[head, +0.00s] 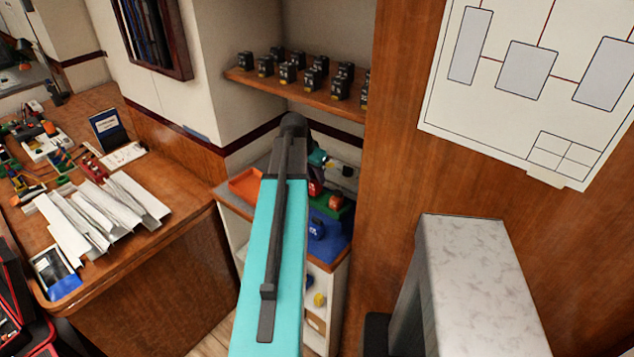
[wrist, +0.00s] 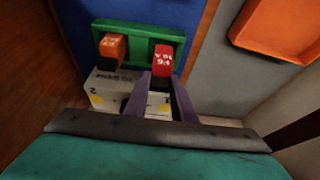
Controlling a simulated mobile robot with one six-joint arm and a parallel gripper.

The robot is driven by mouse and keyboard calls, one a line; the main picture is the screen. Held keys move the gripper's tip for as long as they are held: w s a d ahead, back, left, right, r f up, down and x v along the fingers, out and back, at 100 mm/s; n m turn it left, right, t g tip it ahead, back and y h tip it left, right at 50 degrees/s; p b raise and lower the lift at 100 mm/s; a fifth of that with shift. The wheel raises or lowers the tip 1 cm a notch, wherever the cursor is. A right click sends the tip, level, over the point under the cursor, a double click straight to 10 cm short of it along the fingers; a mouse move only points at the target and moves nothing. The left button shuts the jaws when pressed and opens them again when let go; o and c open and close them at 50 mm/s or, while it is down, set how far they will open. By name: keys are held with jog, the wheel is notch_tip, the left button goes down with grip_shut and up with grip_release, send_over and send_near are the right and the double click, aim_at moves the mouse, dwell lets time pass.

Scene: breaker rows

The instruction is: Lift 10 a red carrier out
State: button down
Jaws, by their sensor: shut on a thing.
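A red carrier (wrist: 164,62), with a printed label that reads upside down, stands upright in the wrist view. It also shows small in the head view (head: 314,188), partly behind my arm. The two grey-purple fingers of my gripper (wrist: 169,95) are shut on its dark lower part, one on each side. Beside it is an orange carrier (wrist: 112,48) on a grey base (wrist: 106,88) marked 2. A green block (wrist: 138,38) lies behind both carriers. Whether the red carrier is still seated in its base is hidden by the fingers.
An orange tray (wrist: 277,28) lies beside the blue mat (wrist: 75,20); it is left of my arm in the head view (head: 246,186). A shelf (head: 295,92) with several black devices hangs above. A wooden panel (head: 395,120) stands close on the right.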

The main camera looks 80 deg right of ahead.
notch_tip(320, 180, up, 4)
jog(key=shift+d+r+b, duration=0.1)
jog(key=shift+b, duration=0.7)
jog(key=w+d+b, duration=0.2)
jog(key=w+d, duration=0.2)
jog(key=w, duration=0.5)
jog(key=w+d+b, duration=0.3)
jog(key=w, duration=0.6)
jog(key=shift+d, duration=0.35)
jog(key=shift+r, duration=0.1)
jog(key=shift+r, duration=0.35)
jog(key=shift+r+p, duration=1.15)
jog(key=shift+r, duration=0.85)
jog(key=shift+a, duration=0.1)
